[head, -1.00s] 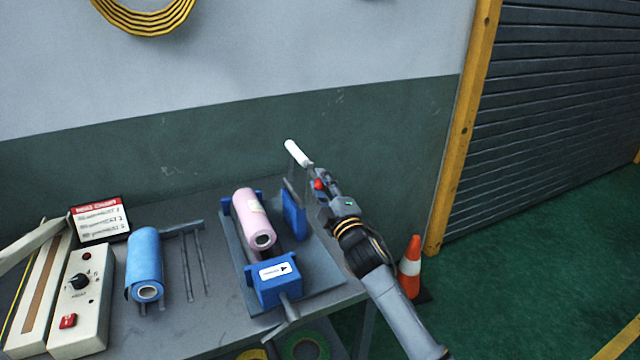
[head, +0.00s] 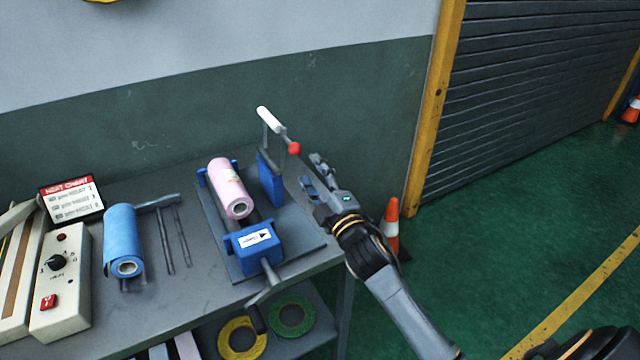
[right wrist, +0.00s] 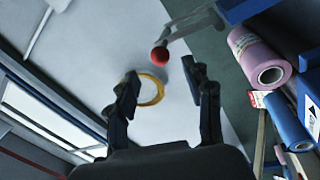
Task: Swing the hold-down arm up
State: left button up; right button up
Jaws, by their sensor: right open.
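The hold-down arm (head: 272,124) stands raised on the right side of the blue film stand, with its white roller (head: 268,119) up and a red knob (head: 294,148) on its lever. A pink film roll (head: 230,188) lies in the stand, clear of the white roller. My right gripper (head: 311,172) is open and empty, just right of and below the red knob, apart from it. In the right wrist view the red knob (right wrist: 159,57) shows beyond the open fingers (right wrist: 163,82). My left gripper is not in view.
A blue roll (head: 121,240), a control box (head: 62,285) and a chart sign (head: 72,200) stand on the bench to the left. A crank handle (head: 262,290) juts out in front. Tape rolls (head: 292,316) lie on the lower shelf. A cone (head: 391,225) stands right of the bench.

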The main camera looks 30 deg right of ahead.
jog(key=s, duration=0.3)
jog(key=shift+s+f, duration=0.1)
jog(key=shift+f, duration=0.25)
